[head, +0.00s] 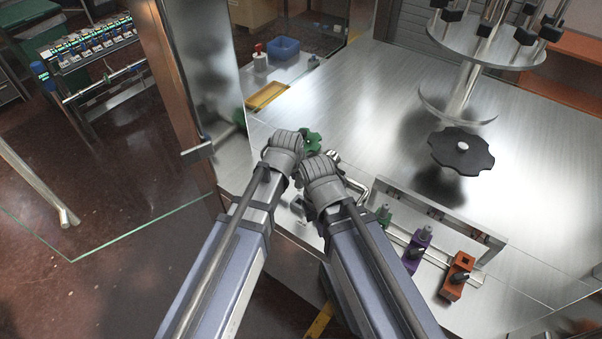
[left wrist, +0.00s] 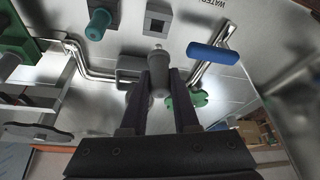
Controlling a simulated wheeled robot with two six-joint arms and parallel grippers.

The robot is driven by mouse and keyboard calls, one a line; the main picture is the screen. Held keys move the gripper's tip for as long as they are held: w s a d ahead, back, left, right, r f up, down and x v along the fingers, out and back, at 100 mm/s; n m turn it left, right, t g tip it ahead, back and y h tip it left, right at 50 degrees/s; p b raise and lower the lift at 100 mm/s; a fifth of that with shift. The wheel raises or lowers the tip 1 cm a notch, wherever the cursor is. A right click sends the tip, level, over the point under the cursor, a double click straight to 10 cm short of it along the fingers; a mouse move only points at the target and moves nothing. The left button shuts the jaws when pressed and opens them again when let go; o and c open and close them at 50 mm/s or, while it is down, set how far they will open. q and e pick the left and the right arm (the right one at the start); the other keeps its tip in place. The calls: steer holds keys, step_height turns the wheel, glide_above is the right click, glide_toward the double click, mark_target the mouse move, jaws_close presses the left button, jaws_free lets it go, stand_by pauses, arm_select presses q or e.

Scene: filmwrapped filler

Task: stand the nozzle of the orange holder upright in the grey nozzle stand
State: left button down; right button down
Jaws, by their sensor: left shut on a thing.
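My left gripper (left wrist: 161,82) is shut on a grey, round-tipped nozzle (left wrist: 158,62), held between its two dark fingers. In the head view the left gripper (head: 286,143) is seen from behind, and its nozzle is hidden. A grey square block with a square hole, apparently the nozzle stand (left wrist: 158,19), lies beyond the nozzle tip in the left wrist view, apart from it. The orange holder (head: 455,288) is at the lower right, with an empty-looking square opening on top. My right gripper (head: 321,170) is close beside the left one; its fingers are hidden.
A purple holder (head: 415,253) and a green holder (head: 384,215) stand beside the orange one. Bent metal pipes, a blue handle (left wrist: 213,53) and a green knob (left wrist: 188,101) are near the left gripper.

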mark_target(299, 190)
arm_select(q)
steer(key=shift+w+d+f, duration=0.1)
steer(key=shift+f, duration=0.05)
steer(key=shift+f, duration=0.1)
steer(key=shift+f+b, duration=3.8)
steer(key=shift+b, duration=0.25)
steer(key=shift+f+b, duration=0.3)
steer(key=c, duration=0.6)
jaws_free()
steer(key=p+v, duration=0.7)
steer(key=v, duration=0.1)
